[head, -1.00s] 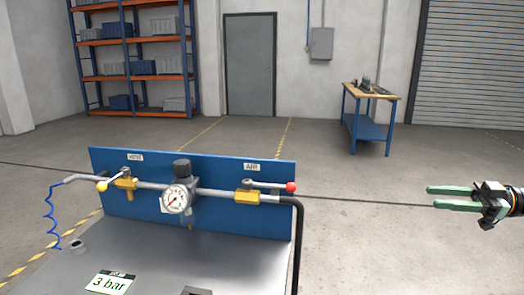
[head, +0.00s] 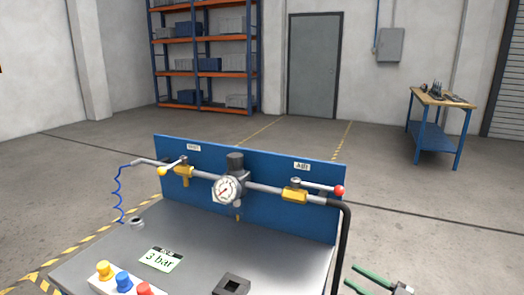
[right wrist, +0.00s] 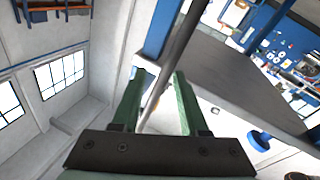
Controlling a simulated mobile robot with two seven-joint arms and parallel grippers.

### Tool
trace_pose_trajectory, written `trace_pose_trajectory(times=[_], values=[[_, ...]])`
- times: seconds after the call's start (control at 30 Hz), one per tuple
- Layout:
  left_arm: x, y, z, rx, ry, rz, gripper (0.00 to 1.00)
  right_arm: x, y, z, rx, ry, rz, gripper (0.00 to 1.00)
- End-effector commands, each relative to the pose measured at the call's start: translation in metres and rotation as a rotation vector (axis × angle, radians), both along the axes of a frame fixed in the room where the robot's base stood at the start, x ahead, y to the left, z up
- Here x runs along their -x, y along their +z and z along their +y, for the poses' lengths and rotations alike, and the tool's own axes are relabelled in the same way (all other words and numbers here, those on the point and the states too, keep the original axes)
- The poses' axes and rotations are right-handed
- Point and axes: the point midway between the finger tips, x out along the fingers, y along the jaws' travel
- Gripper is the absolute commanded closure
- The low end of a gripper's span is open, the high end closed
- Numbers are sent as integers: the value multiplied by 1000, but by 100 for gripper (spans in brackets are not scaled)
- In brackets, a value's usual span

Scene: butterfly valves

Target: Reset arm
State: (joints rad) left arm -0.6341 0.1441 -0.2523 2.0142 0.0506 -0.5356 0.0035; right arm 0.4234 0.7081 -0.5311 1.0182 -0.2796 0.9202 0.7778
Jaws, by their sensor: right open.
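The blue panel (head: 270,215) carries a pipe with a left valve (head: 183,175) whose handle ends in a yellow ball, a round gauge under a black knob (head: 227,188), and a right valve (head: 296,194) whose handle ends in a red ball. The red-ball handle lies roughly along the pipe; the yellow-ball handle is slanted to it. My right gripper (head: 354,276) is open and empty at the bottom of the head view, right of the black hose. Its green fingers (right wrist: 161,90) are spread in the right wrist view. My left gripper is out of view.
The grey bench top (head: 190,245) holds a "3 bar" card (head: 160,260) and yellow, blue and red buttons (head: 124,282). A black hose (head: 343,250) hangs at its right edge. A wooden-topped table (head: 441,98) and shelving (head: 205,65) stand behind. Floor is free at right.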

Motion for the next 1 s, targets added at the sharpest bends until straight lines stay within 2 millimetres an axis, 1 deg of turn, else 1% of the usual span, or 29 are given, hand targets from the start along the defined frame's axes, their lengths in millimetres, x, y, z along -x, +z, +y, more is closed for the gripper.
trace_pose_trajectory(times=[0.03, 0.1, 0.17, 0.2, 0.27, 0.33, 0.37, 0.4, 0.47, 0.5, 0.63, 0.77, 0.8, 0.83, 0.87, 0.9, 1.0], values=[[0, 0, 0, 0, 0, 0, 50, 10, -24, 26, -25, -41, 30, 57], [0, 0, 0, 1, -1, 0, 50, 23, -50, 52, -40, -115, 78, 57], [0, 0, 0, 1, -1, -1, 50, 37, -70, 72, -48, -180, 128, 57], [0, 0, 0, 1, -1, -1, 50, 48, -83, 83, -48, -223, 167, 57], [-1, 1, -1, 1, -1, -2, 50, 67, -102, 98, -45, -285, 235, 57], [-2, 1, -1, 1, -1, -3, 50, 92, -122, 113, -35, -353, 327, 57], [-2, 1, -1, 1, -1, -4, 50, 103, -130, 119, -29, -379, 369, 57], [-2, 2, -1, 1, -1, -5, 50, 119, -140, 125, -17, -411, 425, 57], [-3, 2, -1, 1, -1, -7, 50, 143, -151, 132, 2, -452, 510, 57], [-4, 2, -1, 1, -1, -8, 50, 158, -159, 136, 18, -473, 565, 57], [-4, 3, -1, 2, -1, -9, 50, 207, -173, 145, 66, -517, 728, 57], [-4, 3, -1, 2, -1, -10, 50, 254, -181, 151, 114, -536, 880, 57], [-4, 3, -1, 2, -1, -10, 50, 268, -182, 152, 128, -536, 926, 57], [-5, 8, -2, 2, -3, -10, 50, 275, -178, 152, 137, -538, 948, 57], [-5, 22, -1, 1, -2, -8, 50, 271, -165, 149, 140, -543, 935, 57], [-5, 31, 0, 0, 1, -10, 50, 271, -158, 147, 139, -548, 932, 57], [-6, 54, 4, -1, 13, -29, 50, 273, -142, 141, 139, -562, 931, 57]])
